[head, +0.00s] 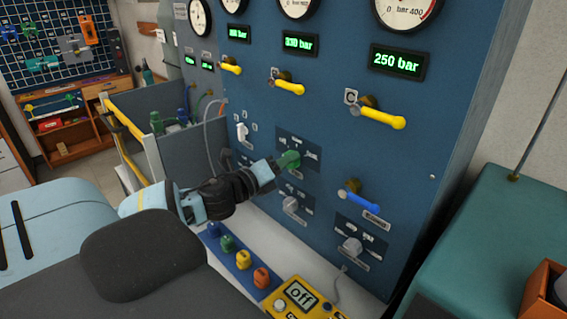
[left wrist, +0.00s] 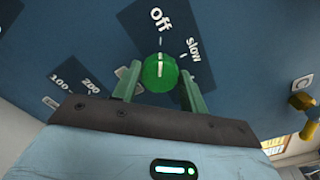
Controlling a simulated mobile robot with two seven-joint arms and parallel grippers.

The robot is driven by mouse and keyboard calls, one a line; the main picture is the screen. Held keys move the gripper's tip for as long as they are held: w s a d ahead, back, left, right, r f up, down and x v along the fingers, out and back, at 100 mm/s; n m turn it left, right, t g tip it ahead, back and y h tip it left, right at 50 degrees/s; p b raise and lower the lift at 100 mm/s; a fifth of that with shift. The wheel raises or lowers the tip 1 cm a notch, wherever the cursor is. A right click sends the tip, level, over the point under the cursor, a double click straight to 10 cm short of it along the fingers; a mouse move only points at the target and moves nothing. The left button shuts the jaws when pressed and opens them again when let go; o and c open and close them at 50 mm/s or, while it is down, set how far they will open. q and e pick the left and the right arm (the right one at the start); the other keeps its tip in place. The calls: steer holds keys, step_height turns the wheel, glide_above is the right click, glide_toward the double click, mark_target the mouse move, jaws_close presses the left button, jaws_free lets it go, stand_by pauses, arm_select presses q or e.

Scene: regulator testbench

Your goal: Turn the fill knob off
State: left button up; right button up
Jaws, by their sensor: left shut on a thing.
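The green fill knob (head: 288,160) sits on a dark label plate on the blue panel. My left gripper (head: 276,167) reaches it from the left and is shut on it. In the left wrist view the knob (left wrist: 159,72) is between the two green fingers. Its white line points up the picture, in line with the tick under "off"; the "slow" mark lies to the right of it. Part of the knob's sides is hidden by the fingers. My right gripper does not show.
Yellow levers (head: 376,112) and a blue lever (head: 363,196) stick out of the panel. Grey knobs (head: 291,204) sit below. A yellow meter (head: 299,297) reading "off" stands on the ledge. A display (head: 397,62) reads 250 bar. A green bench (head: 497,230) stands at right.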

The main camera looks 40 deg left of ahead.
arm_select(q)
steer(key=shift+d+f, duration=0.1)
steer(key=shift+f, duration=0.05)
stand_by(0.3)
steer(key=o, duration=1)
steer(key=shift+s, duration=0.1)
steer(key=s, duration=0.7)
steer(key=shift+s+a, duration=0.3)
steer(key=shift+a, duration=0.05)
